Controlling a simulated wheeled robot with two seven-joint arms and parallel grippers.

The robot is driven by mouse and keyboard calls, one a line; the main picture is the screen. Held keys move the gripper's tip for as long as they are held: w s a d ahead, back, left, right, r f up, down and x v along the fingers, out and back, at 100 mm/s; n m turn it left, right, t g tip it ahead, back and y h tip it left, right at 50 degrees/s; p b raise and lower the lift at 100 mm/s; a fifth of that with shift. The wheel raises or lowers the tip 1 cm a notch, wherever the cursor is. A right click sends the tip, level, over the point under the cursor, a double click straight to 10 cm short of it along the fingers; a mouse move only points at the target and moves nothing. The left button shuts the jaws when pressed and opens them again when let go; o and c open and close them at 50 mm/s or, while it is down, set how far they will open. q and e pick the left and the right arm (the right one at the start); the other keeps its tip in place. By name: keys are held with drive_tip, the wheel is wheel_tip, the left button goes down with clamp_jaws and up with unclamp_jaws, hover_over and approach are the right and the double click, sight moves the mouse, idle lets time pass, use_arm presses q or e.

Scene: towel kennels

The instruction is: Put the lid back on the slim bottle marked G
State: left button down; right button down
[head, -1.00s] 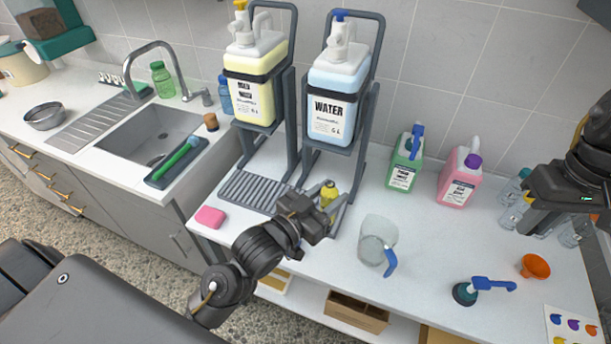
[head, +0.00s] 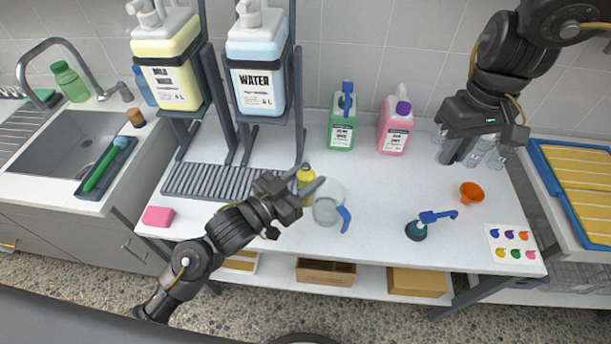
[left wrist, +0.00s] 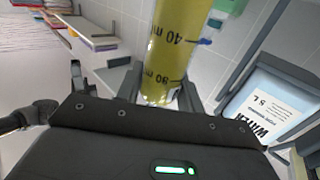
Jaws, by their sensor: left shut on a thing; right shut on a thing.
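My left gripper (head: 308,182) is shut on a slim clear container with yellow liquid (head: 305,177), at the front of the dark rack. In the left wrist view the yellow container (left wrist: 165,50) stands between the fingers, with black "ml" marks. No letter G is readable on it. My right gripper (head: 458,150) is at the back right, beside several small clear bottles (head: 494,158). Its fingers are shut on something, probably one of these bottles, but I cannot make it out. Which bottle is marked G, and where its lid is, I cannot tell.
A clear jug (head: 327,210) with a blue handle stands close right of my left gripper. An orange funnel (head: 471,192), a teal and blue pump piece (head: 417,230) and a colour card (head: 512,243) lie right. Green (head: 342,132) and pink (head: 394,136) jugs stand behind.

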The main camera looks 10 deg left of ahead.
drive_tip(key=w+a+n, duration=0.1)
drive_tip(key=a+n, duration=0.1)
drive_tip(key=a, duration=1)
drive_tip(key=r+n, duration=0.1)
drive_tip(key=n, duration=0.4)
hover_over(305, 161)
drive_tip(key=shift+r, duration=0.2)
drive_tip(key=shift+a+r, duration=0.15)
drive_tip(key=shift+n, duration=0.5)
drive_tip(key=shift+d, duration=0.2)
drive_tip(key=shift+a+f, duration=0.1)
drive_tip(key=shift+f, duration=1.95)
